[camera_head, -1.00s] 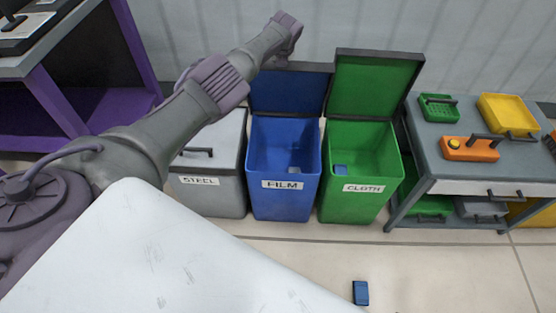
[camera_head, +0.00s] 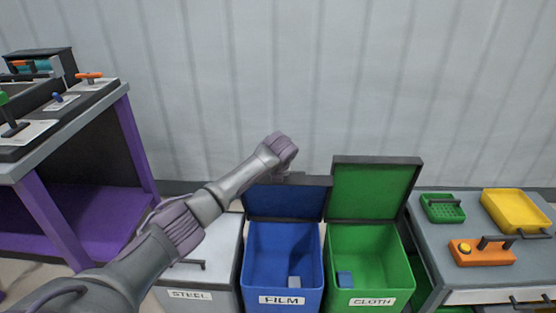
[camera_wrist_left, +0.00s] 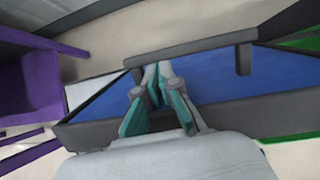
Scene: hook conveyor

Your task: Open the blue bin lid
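The blue bin (camera_head: 283,265), labelled FILM, stands between the grey and green bins. Its blue lid (camera_head: 285,202) is open, raised at the back of the bin, and its mouth is uncovered. My left arm reaches over the grey bin, with its wrist at the lid's upper left edge. In the left wrist view the lid's blue panel (camera_wrist_left: 265,78) and dark handle bar (camera_wrist_left: 195,48) lie ahead. My left gripper (camera_wrist_left: 158,72) has its fingertips close together beside the bar; nothing shows between them. Contact with the bar is unclear. My right gripper is not in view.
The grey STEEL bin (camera_head: 215,254) stands left, partly behind my arm. The green CLOTH bin (camera_head: 372,265) is open at right. A purple-framed bench (camera_head: 90,215) is far left; a grey cart (camera_head: 435,245) with trays is right. The wall is close behind.

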